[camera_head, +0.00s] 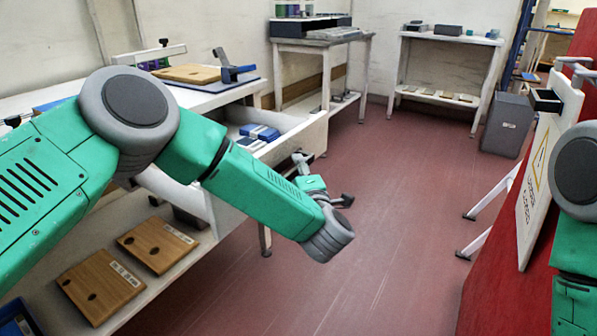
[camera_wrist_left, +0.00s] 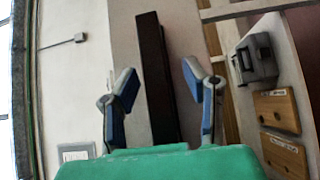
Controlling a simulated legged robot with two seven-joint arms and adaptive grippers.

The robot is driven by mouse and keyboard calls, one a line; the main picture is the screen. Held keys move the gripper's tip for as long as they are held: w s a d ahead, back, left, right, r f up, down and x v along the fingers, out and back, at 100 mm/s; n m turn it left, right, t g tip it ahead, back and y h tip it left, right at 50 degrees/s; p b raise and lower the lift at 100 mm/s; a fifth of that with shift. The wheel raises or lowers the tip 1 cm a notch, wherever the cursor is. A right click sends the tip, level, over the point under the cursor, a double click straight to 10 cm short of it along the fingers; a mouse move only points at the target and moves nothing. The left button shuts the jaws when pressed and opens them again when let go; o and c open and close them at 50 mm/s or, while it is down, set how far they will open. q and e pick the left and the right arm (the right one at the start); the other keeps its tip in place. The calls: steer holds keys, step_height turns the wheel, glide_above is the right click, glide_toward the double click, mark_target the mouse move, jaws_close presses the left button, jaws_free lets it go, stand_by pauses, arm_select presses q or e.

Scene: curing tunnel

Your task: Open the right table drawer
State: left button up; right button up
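The table (camera_head: 215,98) stands at the left in the head view. Its right drawer (camera_head: 300,137) stands out from the table, and its inside shows with blue items (camera_head: 260,132) in it. My left gripper (camera_head: 323,182) is just in front of the drawer's front panel, low and to the right of it. In the left wrist view my left gripper (camera_wrist_left: 160,92) has its two blue-padded fingers spread apart. A dark strip shows between them, behind the fingers; I cannot tell what it is. No contact with the drawer is clear, and its handle is not clearly visible. My right gripper is out of view.
Wooden boards (camera_head: 157,243) lie on the table's lower shelf. A board (camera_head: 187,73) and a blue-grey clamp (camera_head: 232,72) are on top. A white sign (camera_head: 538,170) and a red panel (camera_head: 510,260) stand at the right. The red floor (camera_head: 400,190) between is clear.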

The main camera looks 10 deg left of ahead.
arm_select(q)
steer(key=v, duration=1.1)
steer(key=shift+s, duration=0.3)
steer(key=shift+d+f, duration=0.1)
steer(key=s+a+f+m+g+h+p, duration=0.4)
steer(key=s+f+m, duration=0.3)
steer(key=f+m, duration=0.1)
steer(key=s+a+f+m+g+h+p, duration=0.3)
steer(key=s+a+f+m+h+p, duration=0.1)
steer(key=s+f+m, duration=0.4)
steer(key=s+a+m+g+p, duration=0.2)
steer(key=s+a+m+g, duration=0.1)
steer(key=s+a, duration=0.4)
steer(key=s+a+m+g+y+p, duration=0.1)
steer(key=s+a+m+g, duration=0.3)
steer(key=s, duration=0.9)
steer(key=a+g+p, duration=0.1)
steer(key=a+g, duration=0.1)
steer(key=a, duration=0.1)
steer(key=shift+r, duration=0.15)
